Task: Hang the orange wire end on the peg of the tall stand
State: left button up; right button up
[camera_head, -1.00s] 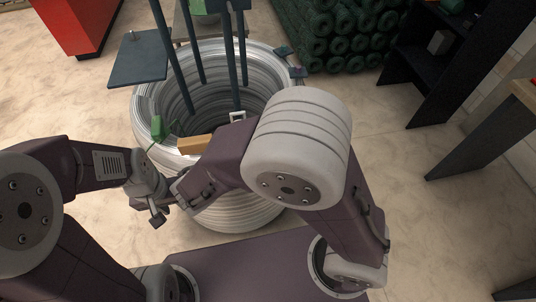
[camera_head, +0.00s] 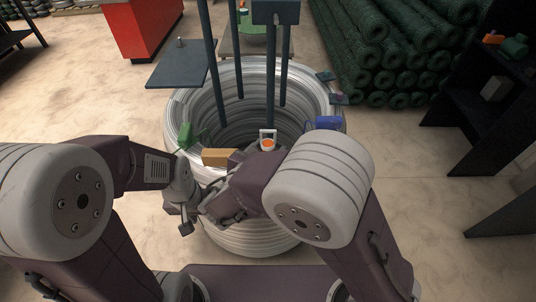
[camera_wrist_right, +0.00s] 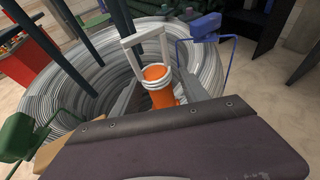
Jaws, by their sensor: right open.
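The orange wire end (camera_wrist_right: 160,90) is a short orange cylinder with white rings and a white square loop above it. In the head view it shows as an orange spot (camera_head: 268,145) at the coil's near rim. My right gripper (camera_wrist_right: 161,82) is open, its fingers on either side of the orange piece; contact cannot be told. Dark stands rise at the coil. My left gripper (camera_head: 186,222) hangs low before the coil, away from the orange piece.
A large silvery wire coil (camera_head: 180,110) stands ahead. On its rim are a green block (camera_head: 185,135), a tan block (camera_head: 216,157) and a blue block (camera_head: 328,122). Green rolls (camera_head: 400,50) and a dark shelf (camera_head: 490,110) are right, a red cabinet (camera_head: 145,28) back left.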

jog(key=x, duration=0.3)
jog(key=shift+s, duration=0.15)
jog(key=shift+c, duration=0.9)
grip_shut()
jog(key=shift+r, duration=0.15)
jog(key=shift+r, duration=0.35)
jog(key=r, duration=0.1)
jog(key=r+p, duration=0.1)
jog(key=r, duration=0.2)
jog(key=shift+s+d, duration=0.25)
jog(key=shift+s, duration=0.05)
jog(key=s+d+r+p, duration=0.2)
jog(key=s+d+r, duration=0.4)
jog(key=s+d, duration=0.1)
jog(key=shift+s+p, duration=0.3)
jog(key=shift+s, duration=0.3)
